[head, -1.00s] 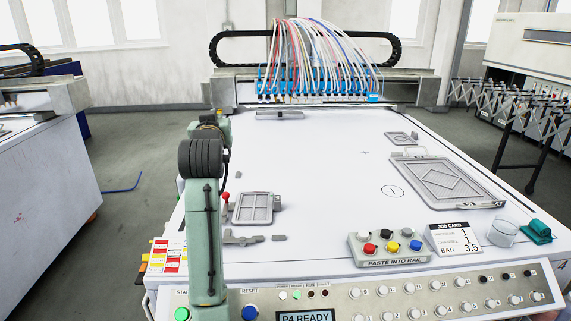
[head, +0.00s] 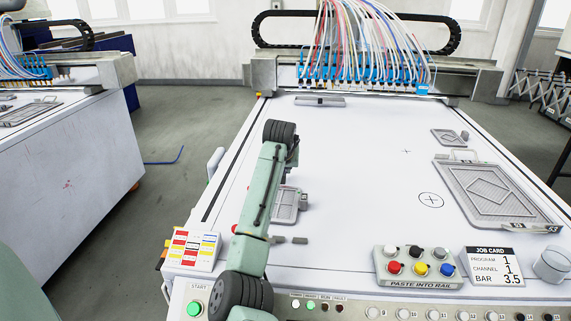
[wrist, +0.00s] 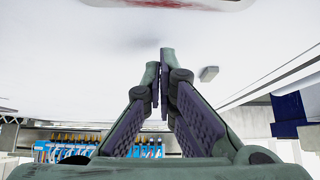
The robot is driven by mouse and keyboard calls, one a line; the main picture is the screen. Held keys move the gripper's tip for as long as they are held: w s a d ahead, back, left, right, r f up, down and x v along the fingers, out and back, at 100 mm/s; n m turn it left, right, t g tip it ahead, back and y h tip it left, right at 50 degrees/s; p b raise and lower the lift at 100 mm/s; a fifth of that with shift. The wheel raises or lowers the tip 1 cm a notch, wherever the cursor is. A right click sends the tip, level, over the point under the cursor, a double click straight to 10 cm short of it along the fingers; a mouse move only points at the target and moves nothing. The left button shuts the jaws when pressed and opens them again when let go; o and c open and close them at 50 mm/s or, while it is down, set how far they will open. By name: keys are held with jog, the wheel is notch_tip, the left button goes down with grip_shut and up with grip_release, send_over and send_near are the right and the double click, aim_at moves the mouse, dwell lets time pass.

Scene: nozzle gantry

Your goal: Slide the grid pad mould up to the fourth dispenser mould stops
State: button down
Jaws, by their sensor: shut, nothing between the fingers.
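The grid pad mould (head: 287,206), a small grey tray with a gridded face, lies on the white table at the left front. My arm hides its left part in the head view. The dispensers (head: 365,72) are a row of blue nozzles under the gantry at the far end; they also show at the lower left of the wrist view (wrist: 70,150). A grey bar (head: 320,101) lies on the table before them; whether it is a mould stop I cannot tell. My gripper (wrist: 160,62) is shut and empty in the wrist view. In the head view it is hidden behind my arm.
A larger diamond-patterned mould (head: 490,193) and a small tray (head: 449,137) lie at the right. A button box (head: 418,267) and job card (head: 495,266) stand at the front right. The middle of the table is clear.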

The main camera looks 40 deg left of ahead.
jog(key=shift+w+a+f, duration=0.1)
jog(key=shift+f, duration=0.4)
jog(key=shift+s+d+r+b, duration=0.1)
jog(key=shift+s+d+b, duration=0.5)
jog(key=shift+s, duration=0.2)
jog(key=shift+s+d+r+b, duration=0.1)
jog(key=shift+s+d+b, duration=0.35)
jog(key=shift+s+b, duration=0.25)
jog(key=shift+s, duration=0.1)
